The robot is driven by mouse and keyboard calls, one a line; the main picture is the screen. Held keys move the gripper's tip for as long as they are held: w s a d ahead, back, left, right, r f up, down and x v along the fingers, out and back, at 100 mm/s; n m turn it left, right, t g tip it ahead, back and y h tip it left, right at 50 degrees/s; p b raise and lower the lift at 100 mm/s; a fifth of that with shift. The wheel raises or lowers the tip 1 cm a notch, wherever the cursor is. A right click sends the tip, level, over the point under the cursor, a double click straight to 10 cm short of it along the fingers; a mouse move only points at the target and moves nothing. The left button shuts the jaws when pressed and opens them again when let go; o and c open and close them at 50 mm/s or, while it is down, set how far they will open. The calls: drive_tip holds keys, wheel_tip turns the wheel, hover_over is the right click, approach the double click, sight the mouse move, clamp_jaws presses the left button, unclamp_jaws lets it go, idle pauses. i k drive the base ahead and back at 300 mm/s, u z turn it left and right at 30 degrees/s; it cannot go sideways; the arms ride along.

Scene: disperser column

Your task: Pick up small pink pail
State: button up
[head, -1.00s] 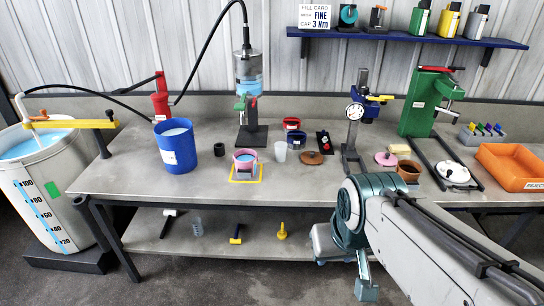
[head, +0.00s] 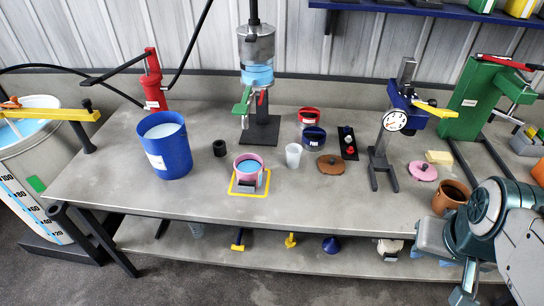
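The small pink pail (head: 240,180) stands upright on the bench inside a yellow square outline. It has blue liquid inside and a grey block-like part at its front. It stands in front of the dispenser column. My gripper (head: 463,297) is at the lower right, low in front of the bench edge and well to the right of the pail. It is apart from the pail. Its fingertips are seen edge-on near the picture's bottom, so I cannot tell whether they are open.
A blue bucket (head: 166,152) and a black ring (head: 219,148) stand left of the pail. The dispenser column (head: 257,75) rises behind it. A translucent cup (head: 293,156) and a brown lid (head: 329,167) are to its right. The bench front before the pail is clear.

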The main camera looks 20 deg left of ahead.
sight(249, 168)
drive_tip(key=u, duration=0.3)
drive_tip(key=i, duration=0.65)
drive_tip(key=u, duration=1.1)
drive_tip(key=i, duration=0.35)
drive_tip(key=u, duration=0.35)
